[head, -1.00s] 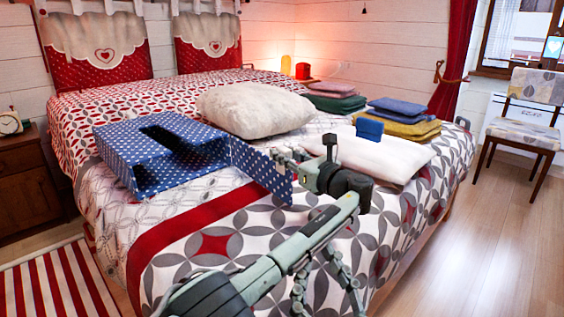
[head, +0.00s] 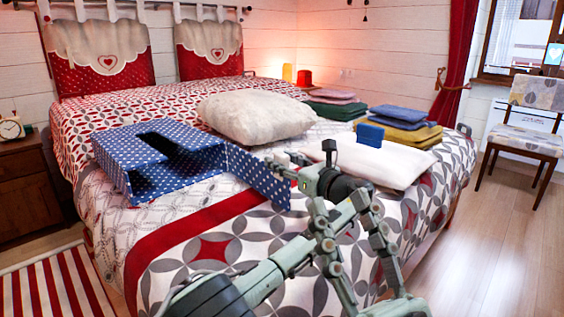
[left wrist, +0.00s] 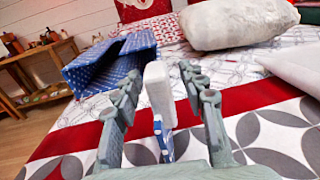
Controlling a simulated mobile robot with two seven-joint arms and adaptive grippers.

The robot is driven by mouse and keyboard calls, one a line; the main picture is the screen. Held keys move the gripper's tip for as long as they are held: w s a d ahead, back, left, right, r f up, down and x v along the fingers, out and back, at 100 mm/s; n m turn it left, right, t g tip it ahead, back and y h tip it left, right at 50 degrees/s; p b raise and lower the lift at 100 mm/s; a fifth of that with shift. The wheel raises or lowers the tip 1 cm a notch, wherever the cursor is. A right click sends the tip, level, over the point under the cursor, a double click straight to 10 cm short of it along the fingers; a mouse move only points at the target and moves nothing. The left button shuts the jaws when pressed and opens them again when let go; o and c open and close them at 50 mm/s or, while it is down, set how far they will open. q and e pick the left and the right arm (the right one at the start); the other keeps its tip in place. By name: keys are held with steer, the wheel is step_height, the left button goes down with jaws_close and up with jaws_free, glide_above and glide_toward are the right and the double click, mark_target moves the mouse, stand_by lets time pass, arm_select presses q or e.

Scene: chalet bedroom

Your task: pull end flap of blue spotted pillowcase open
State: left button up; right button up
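The blue pillowcase with white spots (head: 150,183) lies on the bed, its dark mouth showing. Its end flap (head: 255,178) stands out toward the right. My left gripper (head: 287,166) is at the flap's free end. In the left wrist view my left gripper (left wrist: 160,90) has its fingers apart, with a white block-like piece (left wrist: 158,88) and the flap's narrow edge (left wrist: 163,140) between them. Gaps show on both sides. My right gripper (head: 342,208) is low in front of the left arm, fingers up, spread and empty. The left arm partly hides the view behind it.
A cream pillow (head: 255,114) and a flat white pillow (head: 385,163) lie behind and right of the flap. A small blue item (head: 369,132) stands on the white pillow. Folded stacks, green (head: 333,111) and yellow (head: 405,136), lie farther back. The patterned bedspread (head: 200,250) in front is clear.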

arm_select(q)
steer(key=v, duration=1.2)
steer(key=shift+r, duration=0.1)
steer(key=shift+c, duration=0.4)
